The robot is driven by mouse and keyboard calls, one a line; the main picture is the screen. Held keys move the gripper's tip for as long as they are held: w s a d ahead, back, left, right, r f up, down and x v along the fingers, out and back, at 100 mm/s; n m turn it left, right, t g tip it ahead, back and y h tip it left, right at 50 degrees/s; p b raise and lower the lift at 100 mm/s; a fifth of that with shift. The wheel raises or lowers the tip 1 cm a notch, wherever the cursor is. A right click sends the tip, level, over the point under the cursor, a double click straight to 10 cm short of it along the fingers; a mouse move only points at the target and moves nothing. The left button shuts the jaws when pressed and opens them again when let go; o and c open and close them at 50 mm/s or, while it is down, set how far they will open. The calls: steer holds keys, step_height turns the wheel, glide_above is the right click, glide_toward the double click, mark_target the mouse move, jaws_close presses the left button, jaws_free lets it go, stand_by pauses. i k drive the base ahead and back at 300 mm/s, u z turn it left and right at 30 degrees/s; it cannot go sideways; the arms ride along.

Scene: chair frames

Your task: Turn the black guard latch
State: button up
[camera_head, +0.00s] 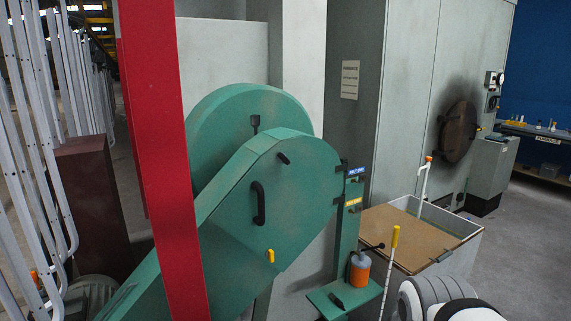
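The green guard (225,215) is a large sloping cover with a rounded upper end, and it looks closed. A small black latch-like piece (283,158) sits tilted on its front face near the top. A black D-shaped handle (258,203) is below and left of that piece. I cannot tell for certain which black part is the guard latch. My gripper is not in view; white rounded parts at bottom right look like my arm.
A red post (162,150) stands in front of the guard's left side. A yellow knob (270,256) is low on the guard. Right are a green stand with an orange oil can (360,270), a yellow-tipped rod (392,255) and a brown-topped bin (415,235). Pale chair frames (35,130) fill the left.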

mark_target(281, 157)
steer(key=u, duration=0.25)
steer(key=i, duration=1)
steer(key=z, duration=0.3)
